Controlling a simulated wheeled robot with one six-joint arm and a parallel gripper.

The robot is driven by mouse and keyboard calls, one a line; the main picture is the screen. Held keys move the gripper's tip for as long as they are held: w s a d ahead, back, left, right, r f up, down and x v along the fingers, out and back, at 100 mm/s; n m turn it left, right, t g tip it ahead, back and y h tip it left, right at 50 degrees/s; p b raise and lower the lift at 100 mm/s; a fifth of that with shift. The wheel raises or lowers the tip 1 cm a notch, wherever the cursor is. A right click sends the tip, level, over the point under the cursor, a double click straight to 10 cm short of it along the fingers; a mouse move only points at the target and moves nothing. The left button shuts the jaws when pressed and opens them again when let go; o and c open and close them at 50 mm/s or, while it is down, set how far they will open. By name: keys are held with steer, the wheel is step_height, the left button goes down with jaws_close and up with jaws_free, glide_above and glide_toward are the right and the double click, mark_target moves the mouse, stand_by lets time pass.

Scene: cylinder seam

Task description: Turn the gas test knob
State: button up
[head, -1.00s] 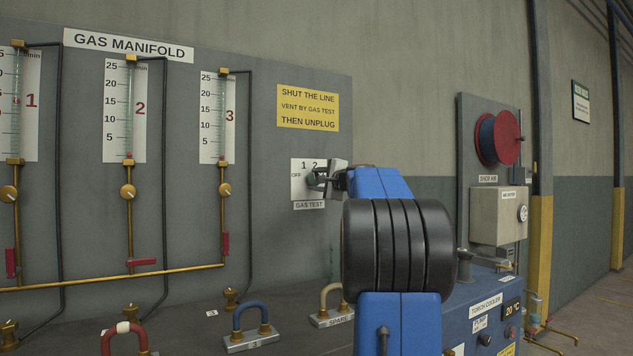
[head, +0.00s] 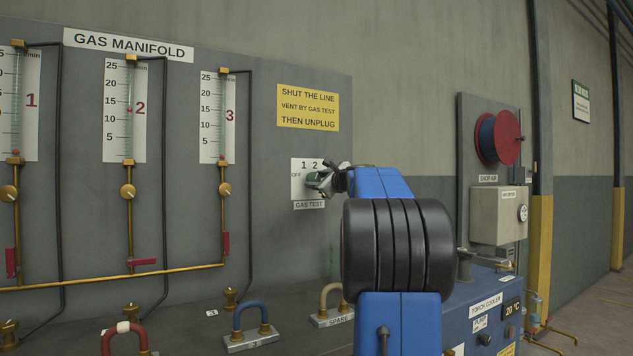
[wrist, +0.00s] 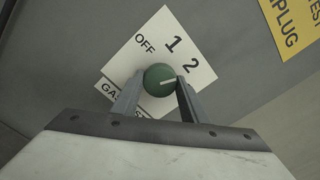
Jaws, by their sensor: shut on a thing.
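The green gas test knob (wrist: 159,79) sits on a white plate (wrist: 172,50) marked OFF, 1 and 2. Its white line points right, towards the 2. My gripper (wrist: 158,88) is shut on the knob, one finger on each side. In the head view the plate (head: 298,182) is on the grey panel, and my gripper (head: 322,182) hides most of the knob. The float in gauge 2 (head: 125,85) stands about mid-scale, near 12. The floats in gauge 1 (head: 32,75) and gauge 3 (head: 207,125) are at the bottom.
A yellow sign (head: 307,108) hangs above the plate. Gauge 2's red lever (head: 141,262) lies level; the levers of gauge 1 (head: 10,263) and gauge 3 (head: 226,243) hang down. Hose loops, one blue (head: 250,307), stand below. A torch cooler (head: 484,325) is at right.

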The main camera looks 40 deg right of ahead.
steer(key=shift+f, duration=0.15)
stand_by(0.3)
steer(key=o, duration=1)
steer(key=shift+o, duration=0.2)
steer(key=shift+s, duration=0.1)
steer(key=v, duration=1.7)
steer(key=shift+s, duration=0.15)
steer(key=shift+d, duration=0.1)
